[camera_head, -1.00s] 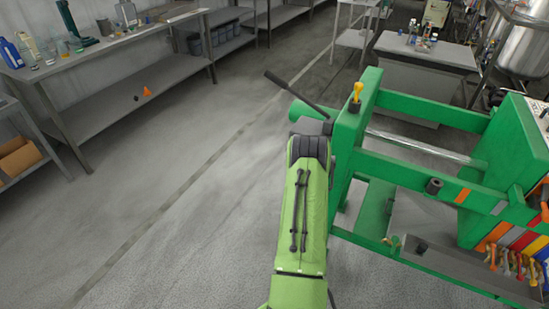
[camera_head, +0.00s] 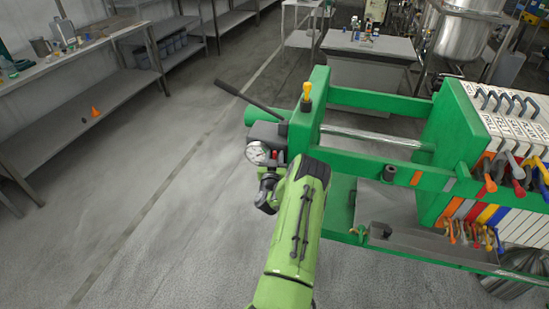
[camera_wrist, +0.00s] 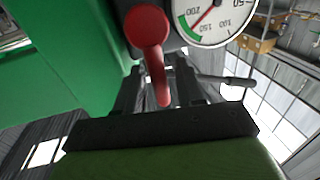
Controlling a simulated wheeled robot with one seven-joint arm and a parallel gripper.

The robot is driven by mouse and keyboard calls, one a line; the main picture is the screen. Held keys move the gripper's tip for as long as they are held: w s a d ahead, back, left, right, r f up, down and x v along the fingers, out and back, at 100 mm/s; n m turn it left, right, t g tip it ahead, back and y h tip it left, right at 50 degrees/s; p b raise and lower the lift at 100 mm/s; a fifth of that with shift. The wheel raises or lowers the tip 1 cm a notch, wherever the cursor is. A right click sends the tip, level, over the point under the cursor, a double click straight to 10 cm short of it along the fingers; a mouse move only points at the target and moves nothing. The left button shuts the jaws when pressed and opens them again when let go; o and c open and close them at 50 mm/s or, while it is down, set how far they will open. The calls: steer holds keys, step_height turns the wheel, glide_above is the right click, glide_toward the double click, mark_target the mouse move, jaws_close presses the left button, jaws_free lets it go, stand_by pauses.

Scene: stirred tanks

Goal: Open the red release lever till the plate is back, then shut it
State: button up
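The red release lever (camera_wrist: 147,28) has a round red head and a stem hanging down in the wrist view. It shows small beside the gauge in the head view (camera_head: 274,154). My gripper (camera_wrist: 160,92) is open, with its dark fingers on either side of the lever's lower end; I cannot tell if they touch it. In the head view my gripper (camera_head: 267,192) is just below the gauge, partly hidden by my arm. The green moving plate (camera_head: 452,140) is at the far end of the silver rod (camera_head: 375,140), by the white plate stack (camera_head: 505,115).
A round pressure gauge (camera_head: 257,153) sits left of the lever. A long black handle (camera_head: 248,99) sticks out up and left from the pump block. The green press frame (camera_head: 312,108) stands right of my gripper. Open floor lies to the left.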

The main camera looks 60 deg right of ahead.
jaws_close()
